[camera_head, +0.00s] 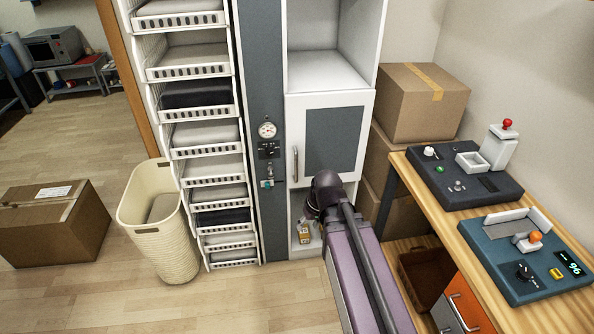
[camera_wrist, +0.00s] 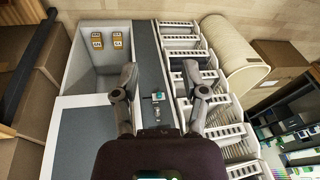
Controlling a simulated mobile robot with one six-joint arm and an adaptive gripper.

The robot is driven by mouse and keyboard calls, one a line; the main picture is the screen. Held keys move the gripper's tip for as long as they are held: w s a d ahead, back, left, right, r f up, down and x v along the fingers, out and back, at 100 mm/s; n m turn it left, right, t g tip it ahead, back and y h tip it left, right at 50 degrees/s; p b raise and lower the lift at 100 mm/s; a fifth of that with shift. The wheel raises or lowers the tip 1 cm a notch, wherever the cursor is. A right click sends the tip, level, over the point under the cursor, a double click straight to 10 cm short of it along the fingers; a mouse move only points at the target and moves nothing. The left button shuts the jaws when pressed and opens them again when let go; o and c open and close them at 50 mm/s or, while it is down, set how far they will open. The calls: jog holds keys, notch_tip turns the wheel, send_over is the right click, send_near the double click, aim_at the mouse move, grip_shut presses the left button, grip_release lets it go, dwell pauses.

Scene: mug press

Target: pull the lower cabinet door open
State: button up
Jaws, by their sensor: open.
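The lower cabinet door (camera_head: 338,135) is a grey panel in a white frame. It looks shut, with a vertical metal handle (camera_head: 295,163) along its left edge. In the wrist view, turned roughly upside down, the door (camera_wrist: 90,140) fills the lower left. My gripper (camera_wrist: 160,78) is open and empty, its two fingers spread in front of the narrow grey column beside the door. The left finger in that view overlaps the door's edge, and I cannot make out the handle there. In the head view my arm hides the door's lower right corner and the fingers cannot be made out.
The grey column (camera_head: 261,90) carries a gauge and a switch. A rack of white trays (camera_head: 207,168) and a cream basket (camera_head: 162,225) stand left. An open compartment below the door holds small yellow boxes (camera_wrist: 97,41). A workbench (camera_head: 490,235) stands right. Floor in front is clear.

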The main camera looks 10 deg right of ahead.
jog(key=w+a+f+n+t+y+b, duration=0.25)
jog(key=w+f+b, duration=0.25)
jog(key=w+b, duration=0.25)
jog(key=m+t+h+b, duration=0.1)
jog(key=m+t+b, duration=0.1)
jog(key=t+b, duration=1.4)
send_near(297, 165)
jog(key=s+r+g+b, duration=0.2)
jog(key=s+g+b, duration=0.1)
jog(key=shift+s+d+r, duration=0.1)
jog(key=shift+d, duration=0.3)
jog(key=x, duration=1.4)
jog(key=shift+r, duration=0.2)
jog(key=shift+s, duration=0.1)
jog(key=shift+d, duration=0.1)
grip_shut()
